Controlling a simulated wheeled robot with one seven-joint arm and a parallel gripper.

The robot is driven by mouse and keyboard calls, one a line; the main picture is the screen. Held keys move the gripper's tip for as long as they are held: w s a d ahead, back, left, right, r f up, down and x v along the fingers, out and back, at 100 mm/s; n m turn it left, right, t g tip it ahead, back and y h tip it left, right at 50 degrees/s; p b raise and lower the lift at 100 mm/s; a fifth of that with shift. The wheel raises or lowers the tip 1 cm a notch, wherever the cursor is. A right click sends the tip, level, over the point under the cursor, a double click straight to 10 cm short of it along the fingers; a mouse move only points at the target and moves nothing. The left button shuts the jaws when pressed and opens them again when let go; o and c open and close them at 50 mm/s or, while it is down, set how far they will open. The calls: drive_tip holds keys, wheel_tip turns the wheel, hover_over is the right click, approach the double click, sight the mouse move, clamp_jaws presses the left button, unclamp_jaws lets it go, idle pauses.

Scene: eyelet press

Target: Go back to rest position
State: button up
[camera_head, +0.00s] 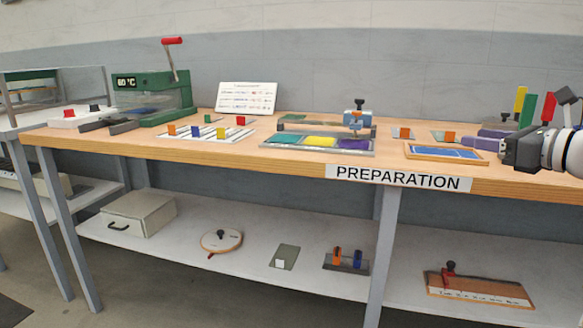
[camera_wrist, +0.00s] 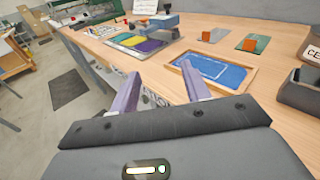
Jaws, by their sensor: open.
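My gripper (camera_wrist: 162,90) shows in the wrist view with its two purple fingers apart and nothing between them. In the head view my gripper (camera_head: 484,142) is at the right end of the wooden table (camera_head: 80,143), close above the top. A wood-framed blue tray (camera_head: 445,152) lies just left of it. The same blue tray (camera_wrist: 212,72) is ahead of the fingers in the wrist view. My wrist and forearm hide part of the table's right end.
A tray with teal, yellow and purple panels (camera_head: 318,142) and a blue clamp device (camera_head: 357,117) stand mid-table. A green press with a red handle (camera_head: 155,95) is at the left. Coloured upright pieces (camera_head: 529,107) stand behind my gripper. The shelf below (camera_head: 330,280) holds several items.

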drive_tip(key=s+a+f+n+g+h, duration=0.1)
drive_tip(key=s+a+f+n+g, duration=0.2)
drive_tip(key=a+f+n, duration=0.35)
drive_tip(key=s+a+f+n+g+h, duration=0.2)
drive_tip(key=s+a+f+n+g, duration=0.15)
drive_tip(key=a+f, duration=0.55)
drive_tip(key=s+a+f+n+g+h, duration=0.1)
drive_tip(key=s+a+f+n+h, duration=0.1)
drive_tip(key=s+f+n, duration=0.4)
drive_tip(key=s+a+f+n+g+h, duration=0.1)
drive_tip(key=s+a+f+n+h, duration=0.2)
drive_tip(key=s+f+n, duration=0.4)
drive_tip(key=s+n, duration=0.5)
drive_tip(key=n, duration=0.1)
drive_tip(key=shift+s+a+f+g, duration=0.15)
drive_tip(key=shift+s+f+g, duration=0.1)
drive_tip(key=shift+f+g, duration=0.1)
